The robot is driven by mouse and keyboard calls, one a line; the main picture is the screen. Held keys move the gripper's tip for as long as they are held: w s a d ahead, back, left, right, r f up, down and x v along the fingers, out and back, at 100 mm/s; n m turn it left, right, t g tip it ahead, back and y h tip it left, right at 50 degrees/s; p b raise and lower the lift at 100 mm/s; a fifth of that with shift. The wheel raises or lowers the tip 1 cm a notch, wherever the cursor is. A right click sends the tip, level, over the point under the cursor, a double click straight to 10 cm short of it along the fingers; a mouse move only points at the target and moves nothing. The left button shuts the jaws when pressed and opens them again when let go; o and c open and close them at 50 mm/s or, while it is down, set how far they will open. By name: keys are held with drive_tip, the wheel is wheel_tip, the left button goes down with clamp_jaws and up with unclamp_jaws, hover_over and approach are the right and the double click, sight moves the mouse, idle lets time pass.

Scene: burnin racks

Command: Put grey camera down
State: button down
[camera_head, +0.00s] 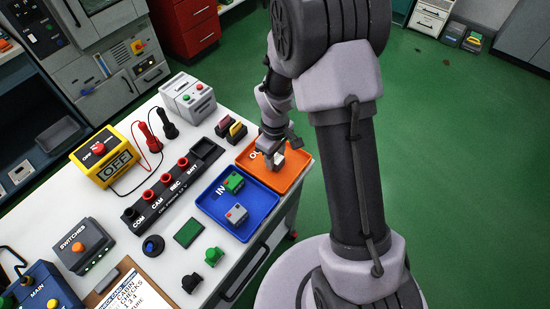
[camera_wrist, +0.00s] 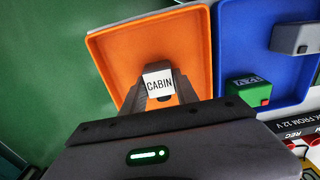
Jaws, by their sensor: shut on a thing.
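My gripper (camera_head: 272,160) is over the orange tray (camera_head: 290,178) at the table's right edge. In the wrist view, my gripper (camera_wrist: 160,94) is shut on a small pale block with a white label reading CABIN (camera_wrist: 158,85), taken to be the grey camera (camera_head: 279,160). The fingers cover its sides, and only the labelled face shows clearly. The orange tray also fills the middle of the wrist view (camera_wrist: 112,50). I cannot tell whether the block touches the tray floor. Nothing else shows in the orange tray.
A black socket strip (camera_head: 160,195), yellow meter (camera_head: 104,157) and grey box (camera_head: 188,98) stand left. Green floor lies right.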

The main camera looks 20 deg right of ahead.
drive_tip(key=shift+w, duration=0.1)
drive_tip(key=c, duration=0.9)
unclamp_jaws()
drive_tip(key=shift+f, duration=0.1)
drive_tip(key=shift+c, duration=0.2)
